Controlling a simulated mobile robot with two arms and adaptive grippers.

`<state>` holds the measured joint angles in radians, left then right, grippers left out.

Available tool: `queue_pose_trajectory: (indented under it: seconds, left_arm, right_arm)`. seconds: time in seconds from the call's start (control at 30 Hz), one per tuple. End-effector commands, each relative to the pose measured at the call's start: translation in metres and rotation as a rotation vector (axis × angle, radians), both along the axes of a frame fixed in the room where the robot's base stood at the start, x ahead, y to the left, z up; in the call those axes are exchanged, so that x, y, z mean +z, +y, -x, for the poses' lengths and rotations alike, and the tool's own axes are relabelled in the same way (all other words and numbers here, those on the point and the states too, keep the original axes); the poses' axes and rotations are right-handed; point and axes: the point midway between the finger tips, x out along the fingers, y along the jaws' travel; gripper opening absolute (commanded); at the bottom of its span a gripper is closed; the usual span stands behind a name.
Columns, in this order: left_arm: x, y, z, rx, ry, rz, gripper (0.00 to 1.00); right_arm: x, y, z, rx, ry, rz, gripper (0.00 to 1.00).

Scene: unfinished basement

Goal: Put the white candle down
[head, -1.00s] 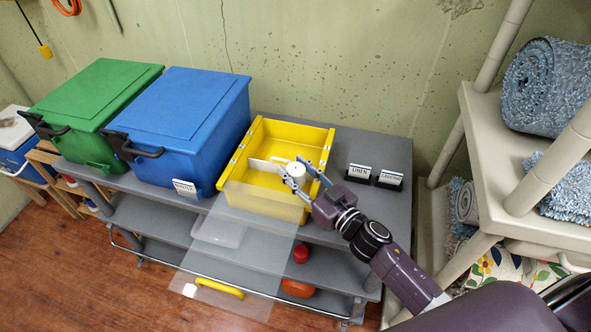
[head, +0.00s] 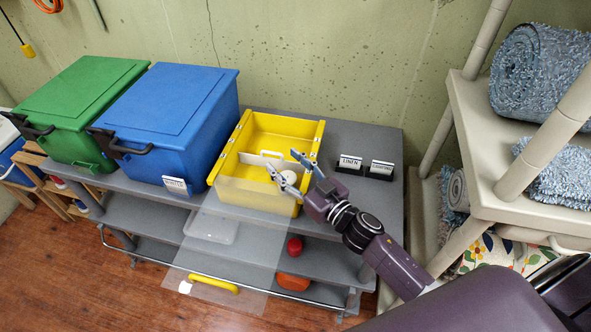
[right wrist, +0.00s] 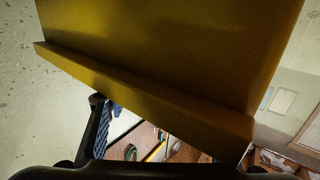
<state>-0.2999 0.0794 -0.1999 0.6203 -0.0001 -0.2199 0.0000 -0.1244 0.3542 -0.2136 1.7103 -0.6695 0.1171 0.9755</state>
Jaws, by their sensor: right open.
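The white candle (head: 287,177) is a small pale round shape inside the yellow bin (head: 229,152), in its front part near the right side. My right gripper (head: 283,161) is over the bin with its two fingers spread. The candle shows low beside the nearer finger, partly covered by it. I cannot tell whether they touch. A white divider (head: 258,163) crosses the bin. The right wrist view shows mostly a yellow wall (right wrist: 170,60) close in front of the gripper; the candle is not visible there. My left gripper is not in view.
A blue bin (head: 175,110) and a green bin (head: 85,95) stand left of the yellow one on the grey shelf unit (head: 355,140). A clear panel (head: 215,255) hangs in front. A beige rack (head: 490,190) stands at right.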

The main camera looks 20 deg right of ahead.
Motion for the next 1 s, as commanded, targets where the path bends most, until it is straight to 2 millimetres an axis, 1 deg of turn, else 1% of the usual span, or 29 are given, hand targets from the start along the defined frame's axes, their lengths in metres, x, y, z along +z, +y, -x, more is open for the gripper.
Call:
queue_pose_trajectory:
  seconds: [0.03, 0.1, 0.13, 0.17, 0.5, 0.7, 0.8, 1.0]
  left_arm:
    - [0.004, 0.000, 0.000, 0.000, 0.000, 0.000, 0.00]
    - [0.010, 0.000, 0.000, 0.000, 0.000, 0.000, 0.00]
    - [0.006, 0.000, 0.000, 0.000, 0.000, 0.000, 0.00]
    - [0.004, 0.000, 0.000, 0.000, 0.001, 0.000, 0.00]
    - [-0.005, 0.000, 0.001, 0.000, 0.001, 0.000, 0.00]
    - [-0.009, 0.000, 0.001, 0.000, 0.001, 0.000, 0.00]
    - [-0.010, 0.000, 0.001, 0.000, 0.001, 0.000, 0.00]
    - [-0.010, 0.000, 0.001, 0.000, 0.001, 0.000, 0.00]
  right_arm:
    - [-0.003, 0.002, 0.003, 0.004, 0.014, 0.005, 0.53]
    - [0.007, 0.002, 0.003, 0.004, 0.012, 0.006, 0.53]
    - [0.001, 0.000, 0.009, 0.004, 0.015, 0.005, 0.53]
    - [-0.001, -0.002, 0.013, 0.003, 0.015, 0.005, 0.53]
    - [0.003, -0.024, 0.072, 0.002, 0.010, 0.002, 0.53]
    - [0.005, -0.034, 0.099, 0.002, 0.007, 0.001, 0.53]
    - [0.006, -0.038, 0.107, 0.002, 0.005, 0.001, 0.53]
    - [0.008, -0.040, 0.114, 0.003, 0.003, 0.001, 0.53]
